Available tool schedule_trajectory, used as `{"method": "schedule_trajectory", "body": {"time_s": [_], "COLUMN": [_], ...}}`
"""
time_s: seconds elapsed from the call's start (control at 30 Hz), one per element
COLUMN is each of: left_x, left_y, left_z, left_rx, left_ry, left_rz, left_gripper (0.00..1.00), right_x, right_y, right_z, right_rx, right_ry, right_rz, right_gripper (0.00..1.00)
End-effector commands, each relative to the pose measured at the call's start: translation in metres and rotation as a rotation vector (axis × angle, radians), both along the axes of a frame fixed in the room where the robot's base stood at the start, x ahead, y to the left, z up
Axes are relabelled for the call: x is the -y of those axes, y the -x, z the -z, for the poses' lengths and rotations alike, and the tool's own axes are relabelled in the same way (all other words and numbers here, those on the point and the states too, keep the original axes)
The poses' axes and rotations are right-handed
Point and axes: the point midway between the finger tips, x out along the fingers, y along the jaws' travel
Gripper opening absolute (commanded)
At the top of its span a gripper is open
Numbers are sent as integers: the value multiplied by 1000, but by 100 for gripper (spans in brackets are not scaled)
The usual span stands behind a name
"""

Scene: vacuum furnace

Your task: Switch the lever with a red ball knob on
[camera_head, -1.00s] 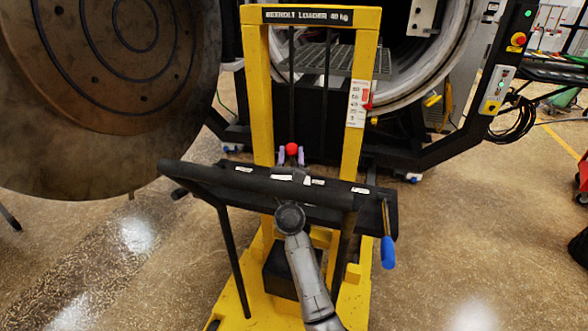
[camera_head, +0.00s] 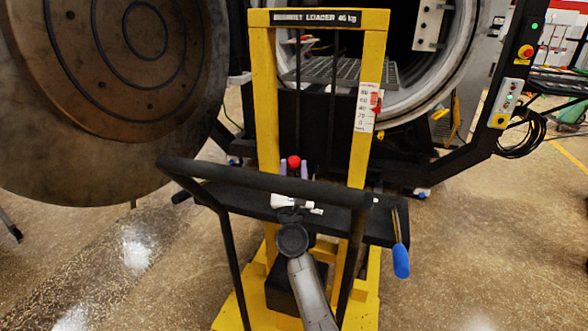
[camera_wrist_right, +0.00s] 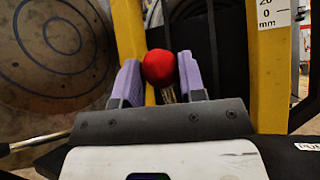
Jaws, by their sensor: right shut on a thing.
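The red ball knob (camera_head: 294,162) tops a lever in front of the yellow loader's mast. In the right wrist view the red ball (camera_wrist_right: 158,67) sits between the two purple fingers, with a short piece of its rod (camera_wrist_right: 168,95) showing below. My right gripper (camera_head: 294,169) reaches over the loader's dark platform and is shut on the lever at the ball. The right wrist view also shows my right gripper (camera_wrist_right: 160,80). The lower part of the lever is hidden behind the gripper. My left gripper is not in view.
The black handlebar (camera_head: 255,183) crosses in front of the platform, close above my right forearm. A blue-gripped handle (camera_head: 400,260) hangs at the right. A round furnace door (camera_head: 60,140) fills the left; the open chamber (camera_head: 440,70) and a control panel (camera_head: 505,105) are behind.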

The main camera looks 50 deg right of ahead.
Motion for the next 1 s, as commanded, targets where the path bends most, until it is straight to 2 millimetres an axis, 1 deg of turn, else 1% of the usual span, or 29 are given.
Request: {"method": "schedule_trajectory", "body": {"time_s": [0.03, 0.17, 0.2, 0.43, 0.67, 0.77, 0.87, 1.0], "left_x": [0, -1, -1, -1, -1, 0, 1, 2], "left_y": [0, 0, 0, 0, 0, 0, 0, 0], "left_z": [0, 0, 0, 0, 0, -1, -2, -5], "left_rx": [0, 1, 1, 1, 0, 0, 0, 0], "left_ry": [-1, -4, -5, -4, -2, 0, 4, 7], "left_rz": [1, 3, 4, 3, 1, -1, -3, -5], "left_gripper": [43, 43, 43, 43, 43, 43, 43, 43], "right_x": [0, 0, 0, 0, 0, -3, -10, -26], "right_y": [-1, -2, -2, -1, 0, 2, 7, 19], "right_z": [4, 5, 5, 3, 2, 6, 14, 32], "right_rx": [-7, -8, -8, -4, -4, -4, -6, -8], "right_ry": [-5, -5, -5, -3, -2, -2, -1, -1], "right_rz": [-3, -3, -3, -2, -1, -1, -2, -2], "right_gripper": [0, 0, 41, 62, 62, 62, 62, 62]}}
